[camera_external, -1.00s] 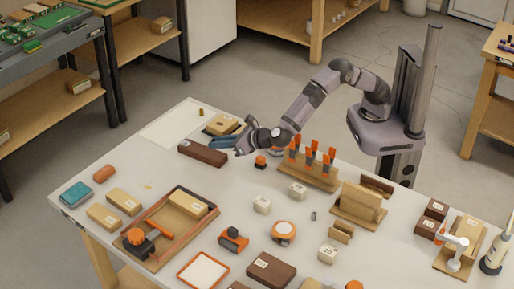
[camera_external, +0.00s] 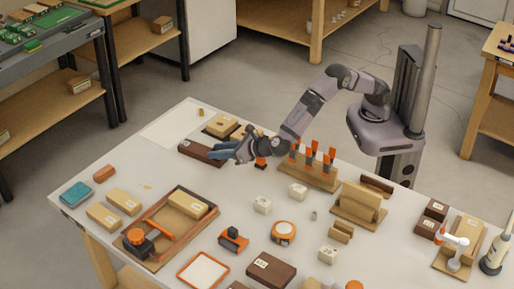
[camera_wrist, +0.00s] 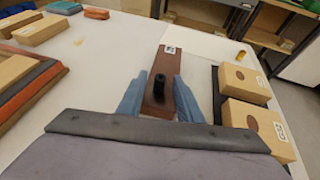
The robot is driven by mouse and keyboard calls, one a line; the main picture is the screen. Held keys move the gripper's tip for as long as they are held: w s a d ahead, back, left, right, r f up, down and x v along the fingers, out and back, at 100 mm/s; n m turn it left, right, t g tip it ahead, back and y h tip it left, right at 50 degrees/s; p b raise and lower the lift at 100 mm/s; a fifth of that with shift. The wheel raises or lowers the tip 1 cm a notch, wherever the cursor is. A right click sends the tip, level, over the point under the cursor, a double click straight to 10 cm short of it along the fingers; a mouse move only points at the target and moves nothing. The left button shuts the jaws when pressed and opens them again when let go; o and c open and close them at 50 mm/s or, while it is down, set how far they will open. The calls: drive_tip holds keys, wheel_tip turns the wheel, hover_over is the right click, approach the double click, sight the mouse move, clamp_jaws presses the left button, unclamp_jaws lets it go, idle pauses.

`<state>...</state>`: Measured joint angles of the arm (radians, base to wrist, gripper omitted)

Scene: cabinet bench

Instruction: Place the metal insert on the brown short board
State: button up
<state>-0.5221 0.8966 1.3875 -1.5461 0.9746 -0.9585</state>
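A dark, hollow cylindrical metal insert (camera_wrist: 159,87) stands upright between my fingers in the wrist view, against the brown short board (camera_wrist: 171,64). Its base looks to be on the board, but contact is not clear. The board lies on the bench (camera_external: 196,151) in the external view, its right end covered by my gripper. My gripper (camera_external: 222,152) is low over that end. In the wrist view its blue fingers (camera_wrist: 158,98) are apart, with brown board showing between each finger and the insert. The insert is hidden in the external view.
Wooden blocks on a dark base (camera_wrist: 244,85) stand close right of my gripper in the wrist view. An orange-topped tool (camera_external: 261,162) and a rack of orange-handled tools (camera_external: 308,175) are near the arm. A framed wooden tray (camera_external: 172,224) lies in front. A small grey cylinder (camera_external: 313,215) stands mid-bench.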

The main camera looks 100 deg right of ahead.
drive_tip(key=shift+r, duration=0.15)
drive_tip(key=shift+a+r, duration=0.1)
drive_tip(key=v, duration=0.7)
drive_tip(key=shift+s+b, duration=0.2)
drive_tip(key=shift+b, duration=0.1)
